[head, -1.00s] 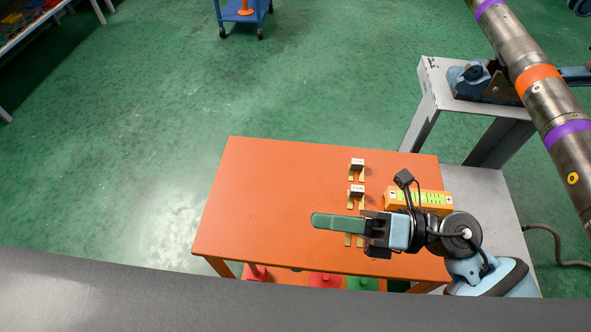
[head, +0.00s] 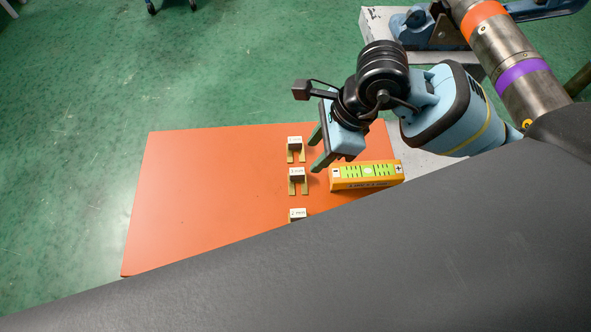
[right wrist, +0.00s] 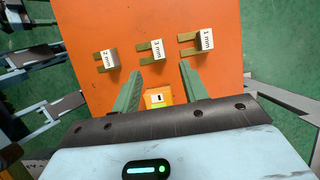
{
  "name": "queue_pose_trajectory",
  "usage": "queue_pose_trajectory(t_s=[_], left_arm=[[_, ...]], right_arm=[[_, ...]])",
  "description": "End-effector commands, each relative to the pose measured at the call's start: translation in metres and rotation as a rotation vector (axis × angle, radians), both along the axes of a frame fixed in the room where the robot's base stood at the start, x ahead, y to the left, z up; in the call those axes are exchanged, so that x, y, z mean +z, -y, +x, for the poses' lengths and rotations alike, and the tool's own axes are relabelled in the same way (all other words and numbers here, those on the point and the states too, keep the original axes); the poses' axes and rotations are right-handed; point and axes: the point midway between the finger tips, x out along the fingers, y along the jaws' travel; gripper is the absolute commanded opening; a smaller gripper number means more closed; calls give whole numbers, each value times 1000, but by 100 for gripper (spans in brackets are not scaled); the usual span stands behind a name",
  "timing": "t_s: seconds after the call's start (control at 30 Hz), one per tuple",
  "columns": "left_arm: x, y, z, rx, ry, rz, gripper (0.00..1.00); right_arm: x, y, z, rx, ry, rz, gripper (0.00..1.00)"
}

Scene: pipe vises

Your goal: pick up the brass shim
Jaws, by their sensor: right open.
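Three U-shaped brass shims with white labels lie in a row on the orange table (head: 205,190): a far shim (head: 295,150), a middle shim (head: 298,182) and a near shim (head: 297,214), partly hidden. In the right wrist view they show as a left shim marked 2 mm (right wrist: 108,60), a middle shim (right wrist: 153,51) whose digit is unclear, and a right shim marked 1 mm (right wrist: 198,42). My right gripper (head: 317,150) is open and empty, just right of the far and middle shims. Its green fingers (right wrist: 160,78) point toward the row, apart from it.
An orange and green box (head: 366,175) lies right of the middle shim, close to the right gripper. A large dark grey surface (head: 330,270) hides the table's near edge. A thick metal pipe (head: 510,60) stands at upper right. The table's left half is clear.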

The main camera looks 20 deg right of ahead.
Motion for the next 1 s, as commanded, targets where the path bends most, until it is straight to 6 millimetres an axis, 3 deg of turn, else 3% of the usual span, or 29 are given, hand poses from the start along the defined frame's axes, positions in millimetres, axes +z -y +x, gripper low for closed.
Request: queue_pose_trajectory(t_s=[0.57,0.8,1.0], left_arm=[[0,0,0,1,-1,0,65],[2,0,2,0,3,-1,65],[2,0,2,1,2,-1,65]], right_arm=[[-29,-14,3,0,-5,6,44],[-59,-28,7,-1,-4,6,44],[-71,-32,8,-1,-3,4,44]])
